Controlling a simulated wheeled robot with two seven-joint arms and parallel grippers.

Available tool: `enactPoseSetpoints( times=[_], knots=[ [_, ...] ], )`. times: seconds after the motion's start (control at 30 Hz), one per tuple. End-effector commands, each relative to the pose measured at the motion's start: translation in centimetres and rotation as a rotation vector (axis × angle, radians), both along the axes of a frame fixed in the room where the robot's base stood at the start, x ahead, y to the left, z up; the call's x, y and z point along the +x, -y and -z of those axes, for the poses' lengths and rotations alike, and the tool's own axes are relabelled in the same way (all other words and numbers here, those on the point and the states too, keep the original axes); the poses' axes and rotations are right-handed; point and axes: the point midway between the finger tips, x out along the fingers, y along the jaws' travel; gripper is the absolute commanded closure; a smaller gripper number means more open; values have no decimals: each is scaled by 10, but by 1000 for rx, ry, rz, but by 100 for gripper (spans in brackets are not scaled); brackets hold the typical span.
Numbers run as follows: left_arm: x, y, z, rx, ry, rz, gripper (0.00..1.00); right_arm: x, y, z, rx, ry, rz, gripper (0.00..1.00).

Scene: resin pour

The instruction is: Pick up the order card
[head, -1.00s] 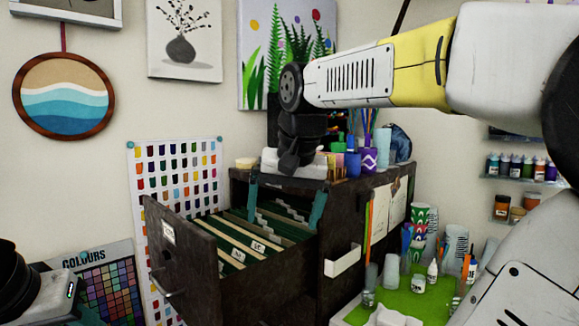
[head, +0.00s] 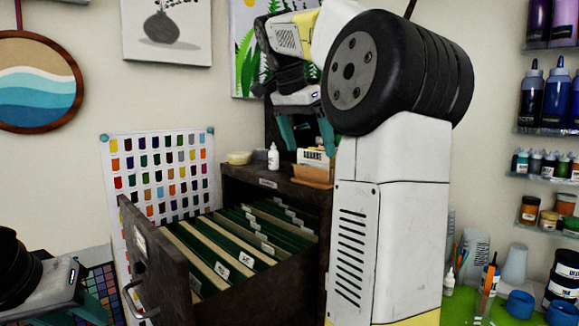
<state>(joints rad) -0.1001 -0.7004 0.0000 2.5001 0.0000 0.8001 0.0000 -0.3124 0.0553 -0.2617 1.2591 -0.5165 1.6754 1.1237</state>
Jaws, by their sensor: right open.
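The open drawer (head: 150,255) of a dark cabinet holds green hangers and tan folders with white label tabs (head: 221,270). On the cabinet top stands a small tan holder (head: 312,174) with white cards (head: 313,157) upright in it. I cannot tell which card is the order card. My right gripper (head: 309,150) is open and empty, its teal fingers pointing down above the cabinet top, near the holder. My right arm hides the cabinet's right side. My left gripper (head: 92,308) is partly in view at the lower left, away from the cabinet; its jaws are unclear.
A white bottle (head: 273,158) and a shallow tub (head: 240,158) stand on the cabinet top, left of the holder. The drawer juts out toward me. A green-topped table (head: 465,308) with cups and bottles lies at the right, below wall shelves of paint.

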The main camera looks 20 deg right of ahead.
Motion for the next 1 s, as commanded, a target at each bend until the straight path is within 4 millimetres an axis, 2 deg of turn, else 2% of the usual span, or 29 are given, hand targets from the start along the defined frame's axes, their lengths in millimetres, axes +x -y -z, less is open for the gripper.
enactPoseSetpoints(
  times=[0.2,0.47,0.5,0.73,1.0],
  knots=[
    [0,0,0,0,0,0,64,4,13,26,0,-1,-1,0],
    [0,0,0,0,0,0,64,5,15,30,0,1,0,0],
    [0,0,0,0,0,0,64,5,15,30,0,1,0,2],
    [0,0,0,0,0,0,64,5,15,30,0,1,-1,47],
    [0,0,0,0,0,0,64,5,15,29,0,1,-1,47]
  ],
)
